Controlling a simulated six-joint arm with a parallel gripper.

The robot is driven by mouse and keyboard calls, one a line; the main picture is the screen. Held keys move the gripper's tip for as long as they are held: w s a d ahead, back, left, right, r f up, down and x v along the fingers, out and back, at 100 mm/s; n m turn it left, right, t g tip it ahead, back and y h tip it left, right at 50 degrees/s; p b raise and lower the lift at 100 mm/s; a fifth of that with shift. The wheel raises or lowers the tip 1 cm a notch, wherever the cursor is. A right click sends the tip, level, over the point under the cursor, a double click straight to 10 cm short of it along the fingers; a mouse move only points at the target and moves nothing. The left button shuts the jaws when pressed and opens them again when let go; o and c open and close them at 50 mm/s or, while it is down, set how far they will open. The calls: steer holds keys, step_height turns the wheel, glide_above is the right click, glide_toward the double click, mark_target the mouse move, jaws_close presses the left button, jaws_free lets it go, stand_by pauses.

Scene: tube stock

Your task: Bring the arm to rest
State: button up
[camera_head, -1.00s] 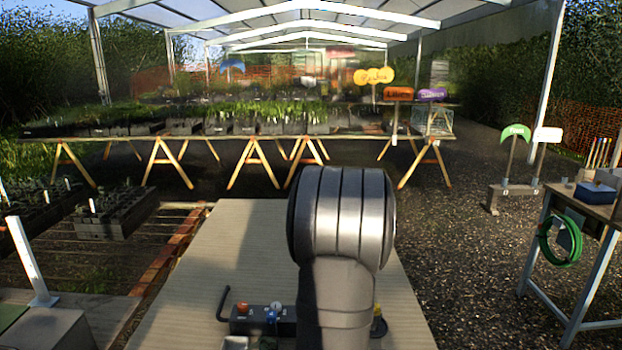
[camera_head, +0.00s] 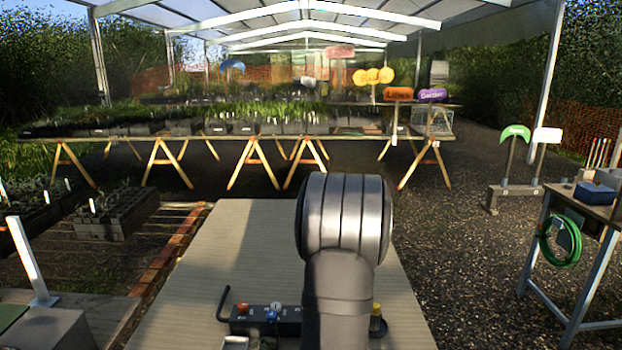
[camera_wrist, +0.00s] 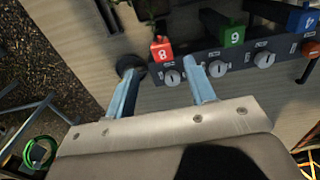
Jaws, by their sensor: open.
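My gripper (camera_wrist: 161,68) shows in the wrist view, its two pale blue fingers spread apart with nothing held between them. Beyond the fingers is a dark panel (camera_wrist: 215,68) with several white dials and coloured blocks: a red one marked 8 (camera_wrist: 161,50), a green one marked 6 (camera_wrist: 232,36) and a blue one (camera_wrist: 303,20). The red block appears in the gap between the fingers; I cannot tell how far beyond them it is. In the head view my arm's big grey joint stands over the table, and my gripper is hidden there.
In the head view the tan table (camera_head: 240,235) is mostly clear. A dark control box (camera_head: 262,328) and a yellow-topped item (camera_head: 377,322) sit at its near end. A side bench (camera_head: 592,205) with a green hose (camera_head: 560,242) stands at right.

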steer(key=s+d+f, duration=0.2)
steer(key=s+d, duration=0.5)
steer(key=d, duration=0.1)
steer(key=shift+d+f, duration=0.3)
steer(key=shift+d, duration=0.05)
steer(key=w+a, duration=0.2)
steer(key=w+a+r, duration=0.1)
steer(key=w+a, duration=0.1)
steer(key=a, duration=0.1)
steer(key=w+a+r, duration=0.1)
steer(key=w+a, duration=0.1)
steer(key=a, duration=0.1)
steer(key=shift+w+a, duration=0.15)
steer(key=shift+w, duration=0.15)
steer(key=f, duration=0.4)
steer(key=shift+w+a+f, duration=0.15)
steer(key=shift+w+a, duration=0.05)
steer(key=shift+a, duration=0.15)
steer(key=shift+w, duration=0.1)
steer(key=shift+r, duration=1.75)
steer(key=shift+o, duration=0.2)
